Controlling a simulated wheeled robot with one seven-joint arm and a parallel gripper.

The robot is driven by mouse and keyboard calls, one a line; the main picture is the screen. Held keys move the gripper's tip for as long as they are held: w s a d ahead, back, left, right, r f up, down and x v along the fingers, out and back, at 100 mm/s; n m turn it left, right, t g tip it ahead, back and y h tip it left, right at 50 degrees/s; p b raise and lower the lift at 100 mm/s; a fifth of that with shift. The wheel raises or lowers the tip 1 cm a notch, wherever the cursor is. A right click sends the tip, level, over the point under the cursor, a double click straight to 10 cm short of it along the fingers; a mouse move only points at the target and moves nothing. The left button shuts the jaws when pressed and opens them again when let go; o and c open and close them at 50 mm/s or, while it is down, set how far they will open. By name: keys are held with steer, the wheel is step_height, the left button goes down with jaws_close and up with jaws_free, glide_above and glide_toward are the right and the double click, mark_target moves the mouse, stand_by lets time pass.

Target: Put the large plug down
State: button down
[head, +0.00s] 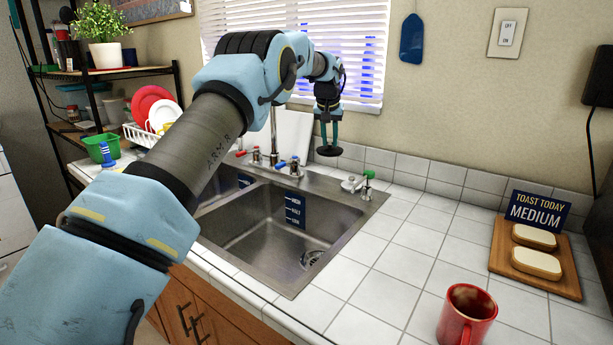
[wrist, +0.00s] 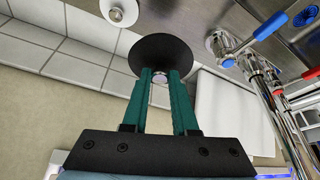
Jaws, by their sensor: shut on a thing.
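The large plug (head: 329,151) is a black disc. My gripper (head: 328,137) is shut on it and holds it up over the back of the counter, behind the sink (head: 352,207) and to the right of the taps.
Taps with red and blue handles (head: 293,165) stand behind the sink. A small silver round piece (head: 351,184) and a green-topped fitting (head: 368,178) sit on its back right rim. A red mug (head: 466,318) and a toast board (head: 535,284) are to the right. Tiles between are clear.

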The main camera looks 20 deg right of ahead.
mark_target(326, 150)
steer(key=f+p, duration=0.1)
steer(key=f, duration=0.2)
steer(key=w+f, duration=0.1)
steer(key=f, duration=0.1)
steer(key=shift+w+a+f+p, duration=0.1)
steer(key=shift+a+f+p, duration=0.1)
steer(key=shift+f+p, duration=0.9)
steer(key=shift+f, duration=1.55)
steer(key=shift+f, duration=0.15)
steer(key=c, duration=0.7)
jaws_free()
